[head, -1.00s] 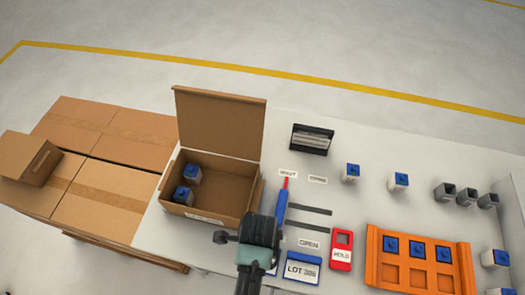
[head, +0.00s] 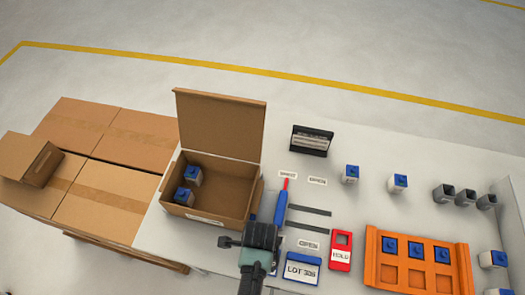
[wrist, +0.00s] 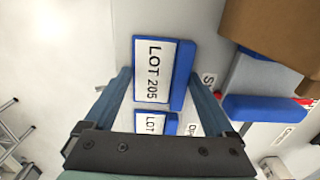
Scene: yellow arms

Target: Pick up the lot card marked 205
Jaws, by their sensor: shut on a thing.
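The lot card marked 205 (wrist: 153,72), a white label on a blue holder, lies between my two fingers in the wrist view. My gripper (wrist: 160,80) is shut on it. In the head view my gripper (head: 262,232) is at the table's front edge, just in front of the open carton, and hides most of the card. A second lot card (wrist: 150,124) shows nearer the gripper's palm in the wrist view; its number is hidden. Another lot card, apparently LOT 306 (head: 302,270), lies just right of my gripper. I cannot tell how high the held card is.
The open carton (head: 231,207) holds two blue-topped blocks. A blue handle with a red tip (head: 281,208) lies close right of my gripper. A red HOLD tag (head: 341,252) and an orange rack (head: 418,284) stand farther right. Stacked cartons (head: 105,200) are at left.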

